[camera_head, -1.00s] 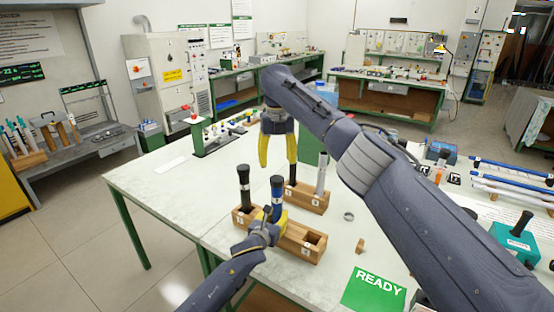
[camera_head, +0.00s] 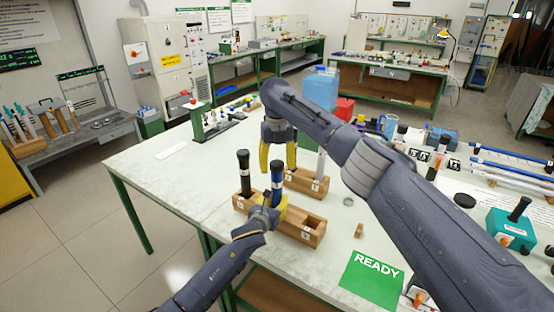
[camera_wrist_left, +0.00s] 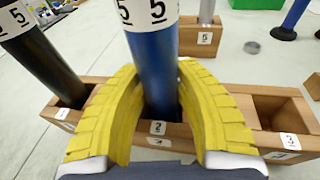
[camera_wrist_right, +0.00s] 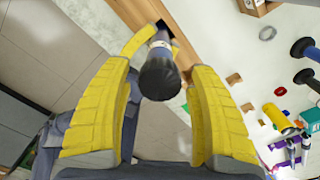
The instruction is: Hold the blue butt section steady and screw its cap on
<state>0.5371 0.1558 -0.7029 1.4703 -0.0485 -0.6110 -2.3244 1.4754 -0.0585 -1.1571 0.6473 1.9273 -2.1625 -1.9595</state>
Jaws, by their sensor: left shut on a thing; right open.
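The blue butt section (camera_head: 277,183) stands upright in the middle slot of the front wooden rack (camera_head: 310,238). My left gripper (camera_wrist_left: 160,85) is shut around it just above slot 2; a white band marked 5 sits above the fingers. The section's top is a black round end (camera_wrist_right: 160,78); I cannot tell whether that is a separate cap. My right gripper (camera_wrist_right: 160,95) is open, pointing down, with its yellow fingers on either side of this black end, apparently not touching it. In the head view, the right gripper (camera_head: 278,164) hangs at the section's top.
A black section (camera_head: 243,175) stands in the left slot; the right slot is empty. Behind, a second rack (camera_head: 308,184) holds a grey rod (camera_head: 320,163). A grey ring (camera_head: 348,201), a small wooden block (camera_head: 359,230) and a green READY mat (camera_head: 371,280) lie to the right.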

